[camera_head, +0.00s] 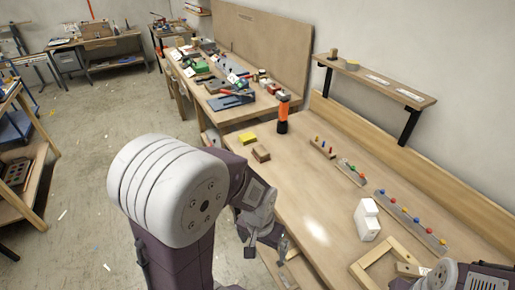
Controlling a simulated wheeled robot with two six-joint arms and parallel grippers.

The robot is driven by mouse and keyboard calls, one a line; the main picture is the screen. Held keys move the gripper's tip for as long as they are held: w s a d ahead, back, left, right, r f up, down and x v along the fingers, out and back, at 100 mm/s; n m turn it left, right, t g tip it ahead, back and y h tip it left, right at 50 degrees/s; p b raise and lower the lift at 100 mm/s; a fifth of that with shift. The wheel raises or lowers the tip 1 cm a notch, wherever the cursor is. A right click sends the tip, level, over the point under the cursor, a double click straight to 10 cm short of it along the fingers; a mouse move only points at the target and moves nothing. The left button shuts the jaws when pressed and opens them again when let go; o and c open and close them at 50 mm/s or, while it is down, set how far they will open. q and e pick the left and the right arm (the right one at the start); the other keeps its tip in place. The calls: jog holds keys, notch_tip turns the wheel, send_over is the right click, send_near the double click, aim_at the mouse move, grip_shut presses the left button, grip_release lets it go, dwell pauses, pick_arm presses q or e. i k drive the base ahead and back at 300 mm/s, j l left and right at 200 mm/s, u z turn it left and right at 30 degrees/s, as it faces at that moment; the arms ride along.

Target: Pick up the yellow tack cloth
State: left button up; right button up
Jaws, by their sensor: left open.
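A small yellow block-like thing, which looks to be the yellow tack cloth (246,139), lies on the near workbench (310,215) toward its far left edge. A brown block (261,154) lies just in front of it. My left gripper (266,248) hangs by the bench's left edge, well nearer to me than the cloth. It is open, with nothing visible between its fingers. Part of my right arm shows in the bottom right corner; its gripper is out of the picture.
An orange and black cylinder (282,116) stands right of the cloth. Racks of coloured pegs (405,220), a white object (367,220) and a wooden frame (385,262) sit on the right side. The bench middle is clear. A cluttered bench (225,85) stands behind.

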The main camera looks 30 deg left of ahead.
aim_at(246, 138)
jog(key=i+j, duration=0.15)
jog(key=j, duration=0.3)
jog(key=i+j+z, duration=0.15)
jog(key=j, duration=0.25)
jog(key=i+j, duration=0.2)
jog(key=j, duration=0.25)
jog(key=i+j+z, duration=0.1)
jog(key=j, duration=0.35)
jog(key=i+j, duration=0.15)
jog(key=j, duration=0.3)
jog(key=i+j+z, duration=0.15)
jog(key=j, duration=0.3)
